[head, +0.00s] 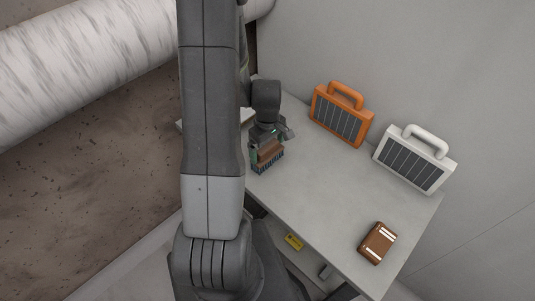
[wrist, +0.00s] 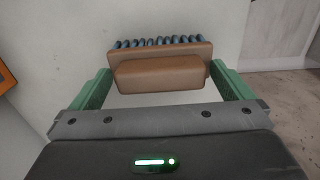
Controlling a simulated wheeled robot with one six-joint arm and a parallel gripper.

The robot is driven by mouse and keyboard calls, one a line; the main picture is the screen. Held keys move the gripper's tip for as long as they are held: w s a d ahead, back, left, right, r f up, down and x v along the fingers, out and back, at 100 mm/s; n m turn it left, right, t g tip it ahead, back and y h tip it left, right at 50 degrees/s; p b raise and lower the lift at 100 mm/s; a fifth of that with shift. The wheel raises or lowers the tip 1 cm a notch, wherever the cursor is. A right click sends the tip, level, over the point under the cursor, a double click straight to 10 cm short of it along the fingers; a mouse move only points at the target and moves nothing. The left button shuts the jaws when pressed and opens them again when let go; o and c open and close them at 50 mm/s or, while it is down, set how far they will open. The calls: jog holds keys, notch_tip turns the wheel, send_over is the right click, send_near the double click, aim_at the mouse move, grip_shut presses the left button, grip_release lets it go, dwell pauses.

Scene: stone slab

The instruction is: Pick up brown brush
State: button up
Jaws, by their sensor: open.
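The brown brush (wrist: 160,72) has a brown block body with a raised brown grip and a row of blue-grey bristles along one edge. In the head view the brush (head: 267,156) is on the grey slab's left part, right at my gripper. My gripper (wrist: 162,88) is open, with a green finger on each side of the brush; the brush's grip lies between them. In the head view my gripper (head: 268,144) is over the brush and partly hides it. I cannot tell whether the fingers touch it.
The grey slab (head: 315,190) also bears an orange case with a dark panel (head: 341,115), a white case with a dark panel (head: 414,160) and a small brown case with white stripes (head: 377,243). A pale wall stands behind. The slab's middle is clear.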

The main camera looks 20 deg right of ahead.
jog(key=shift+f, duration=0.2)
jog(key=c, duration=0.9)
jog(key=shift+r, duration=0.1)
jog(key=shift+c, duration=0.2)
jog(key=shift+r+b, duration=0.6)
jog(key=shift+r, duration=4.35)
